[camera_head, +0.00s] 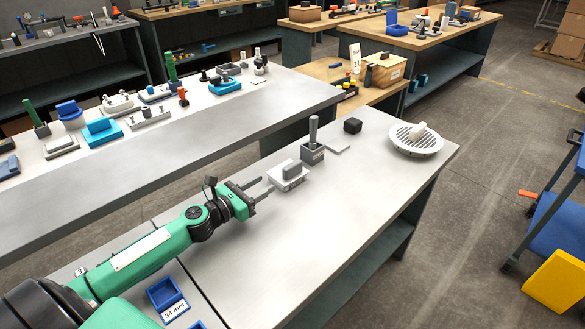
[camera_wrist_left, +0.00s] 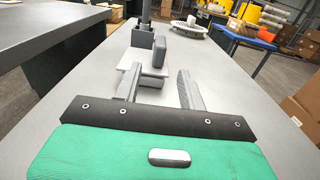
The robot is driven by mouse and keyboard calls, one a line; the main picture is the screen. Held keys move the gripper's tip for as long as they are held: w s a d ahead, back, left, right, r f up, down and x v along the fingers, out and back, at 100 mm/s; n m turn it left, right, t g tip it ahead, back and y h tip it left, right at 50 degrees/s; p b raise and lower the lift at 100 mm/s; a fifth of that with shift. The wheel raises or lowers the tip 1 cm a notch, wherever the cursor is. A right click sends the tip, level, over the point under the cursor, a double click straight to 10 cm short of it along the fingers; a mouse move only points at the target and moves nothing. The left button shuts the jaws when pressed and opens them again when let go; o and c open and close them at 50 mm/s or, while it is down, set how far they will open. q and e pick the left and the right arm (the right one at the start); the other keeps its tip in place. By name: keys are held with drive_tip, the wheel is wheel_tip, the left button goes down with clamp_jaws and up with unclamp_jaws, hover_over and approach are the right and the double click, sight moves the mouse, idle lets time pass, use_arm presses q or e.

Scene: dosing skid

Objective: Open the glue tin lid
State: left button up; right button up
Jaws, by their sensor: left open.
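No tin is plainly marked as glue in these views. A low pale square piece (camera_head: 291,183) with an upright grey block (camera_head: 292,170) on top and a small label sits on the grey bench. In the left wrist view the grey block (camera_wrist_left: 159,50) stands ahead of the fingers, above the pale base. My left gripper (camera_head: 266,190) is open and empty, just left of this piece, its fingers pointing at it. From these views I cannot tell whether a finger touches the base. My right gripper is not in view.
Behind the piece stand a grey box with an upright handle (camera_head: 313,150), a black block (camera_head: 352,126) and a round slatted white cover (camera_head: 415,140). A blue bin (camera_head: 166,293) lies near my arm. The bench's front right is clear.

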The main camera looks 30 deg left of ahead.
sight(292, 167)
use_arm(q)
drive_tip(key=x, duration=1.2)
drive_tip(key=shift+w, duration=0.15)
drive_tip(key=shift+c, duration=0.2)
clamp_jaws()
